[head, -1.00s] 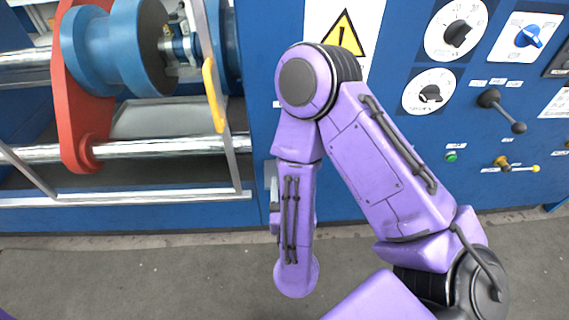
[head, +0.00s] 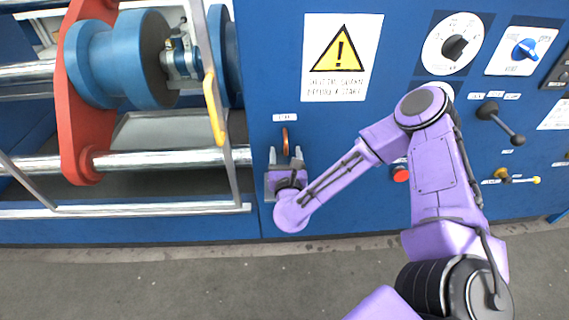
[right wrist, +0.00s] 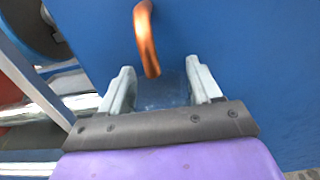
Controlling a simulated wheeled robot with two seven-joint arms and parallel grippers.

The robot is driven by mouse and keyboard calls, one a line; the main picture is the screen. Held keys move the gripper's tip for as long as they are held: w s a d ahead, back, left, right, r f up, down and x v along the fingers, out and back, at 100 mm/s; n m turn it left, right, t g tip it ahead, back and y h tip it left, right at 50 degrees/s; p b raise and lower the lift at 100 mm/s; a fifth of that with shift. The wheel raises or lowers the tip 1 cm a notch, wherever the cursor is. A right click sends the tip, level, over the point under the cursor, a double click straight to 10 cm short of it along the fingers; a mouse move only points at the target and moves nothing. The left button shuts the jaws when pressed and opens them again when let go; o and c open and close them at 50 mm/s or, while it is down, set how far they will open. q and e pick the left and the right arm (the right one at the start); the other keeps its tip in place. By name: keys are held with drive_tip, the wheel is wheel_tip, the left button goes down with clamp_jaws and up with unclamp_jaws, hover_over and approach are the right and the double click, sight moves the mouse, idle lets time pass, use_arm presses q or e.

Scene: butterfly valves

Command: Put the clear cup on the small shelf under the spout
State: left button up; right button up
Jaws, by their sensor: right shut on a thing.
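My right gripper (head: 285,156) is at the front of the blue machine, just below the orange spout (head: 285,141). The right wrist view shows its two grey fingers (right wrist: 161,86) on either side of the clear cup (right wrist: 161,93), and it is shut on the cup. The cup is faint against the blue panel. The spout (right wrist: 147,40) curves down above the cup in that view. A grey ledge (head: 269,181), likely the small shelf, shows beside and below the gripper, mostly hidden by it. I cannot tell whether the cup touches it. My left gripper is not in view.
A red lever (head: 85,120), blue rollers (head: 118,60) and a guard with a yellow handle (head: 214,105) stand at the left. A warning sign (head: 340,57) is above. Knobs (head: 455,46), a red button (head: 400,174) and levers (head: 502,120) are at the right. The floor is clear.

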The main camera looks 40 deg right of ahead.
sight(285, 161)
wheel_tip(285, 161, down, 3)
drive_tip(key=shift+a+f, duration=0.1)
drive_tip(key=shift+s, duration=0.1)
drive_tip(key=o, duration=1)
drive_tip(key=shift+f, duration=0.1)
drive_tip(key=shift+a+r, duration=0.1)
drive_tip(key=shift+r, duration=0.1)
drive_tip(key=shift+b+v, duration=2.1)
drive_tip(key=shift+v, duration=3.85)
